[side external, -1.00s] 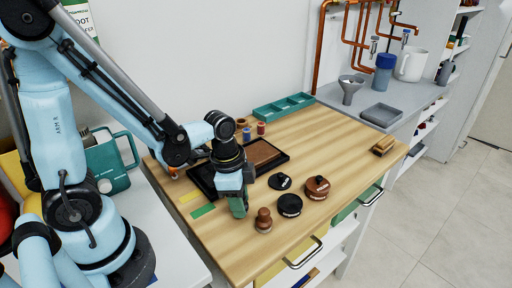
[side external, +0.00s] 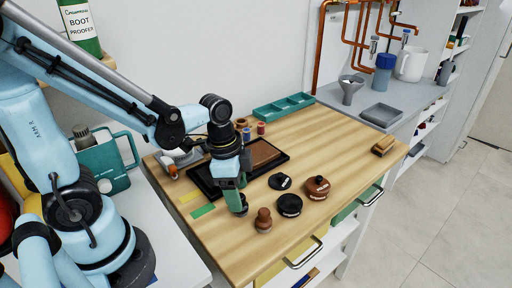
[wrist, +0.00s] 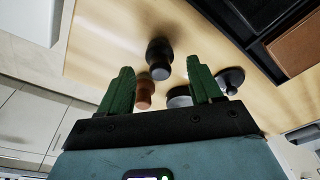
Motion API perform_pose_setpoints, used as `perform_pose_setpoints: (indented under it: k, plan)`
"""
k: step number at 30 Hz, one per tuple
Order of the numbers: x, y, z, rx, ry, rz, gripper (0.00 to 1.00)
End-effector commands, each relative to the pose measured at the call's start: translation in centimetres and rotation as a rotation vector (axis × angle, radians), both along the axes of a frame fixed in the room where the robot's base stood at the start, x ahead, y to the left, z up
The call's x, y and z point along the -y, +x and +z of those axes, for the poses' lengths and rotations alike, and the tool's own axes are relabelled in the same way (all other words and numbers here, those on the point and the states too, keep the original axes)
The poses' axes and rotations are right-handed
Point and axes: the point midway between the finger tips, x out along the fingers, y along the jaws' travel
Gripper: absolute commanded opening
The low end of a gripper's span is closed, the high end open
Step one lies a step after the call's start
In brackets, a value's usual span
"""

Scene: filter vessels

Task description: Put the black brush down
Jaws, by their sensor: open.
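The black brush (wrist: 159,54) shows in the wrist view beyond my fingertips, with its round knob toward the camera. It appears to stand on the wooden table with a gap to both fingers. In the side view it is a small dark shape (side external: 243,206) at the lower end of my gripper, partly hidden. My gripper (wrist: 162,70) has its two green fingers spread apart with nothing between them. In the side view my gripper (side external: 236,203) is low over the table, left of the brown brush (side external: 263,220).
Black round tins (side external: 289,205) and a brown knobbed tin (side external: 317,188) stand to the right. A black tray (side external: 283,162) with a brown pad lies behind my gripper. Yellow and green strips (side external: 203,210) lie to its left. The table's right half is mostly clear.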

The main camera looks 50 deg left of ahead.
Motion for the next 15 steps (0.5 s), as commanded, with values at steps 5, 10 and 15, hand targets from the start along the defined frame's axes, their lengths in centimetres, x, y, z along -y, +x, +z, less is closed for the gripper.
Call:
perform_pose_setpoints:
  k: [5,10,15]
  plan:
    - [-0.2,-0.2,2.0,0.0,0.0,0.001,0.64]
    - [-0.4,-0.4,3.9,0.0,0.0,0.0,0.64]
    - [-0.6,-0.7,5.9,0.0,0.0,0.0,0.64]
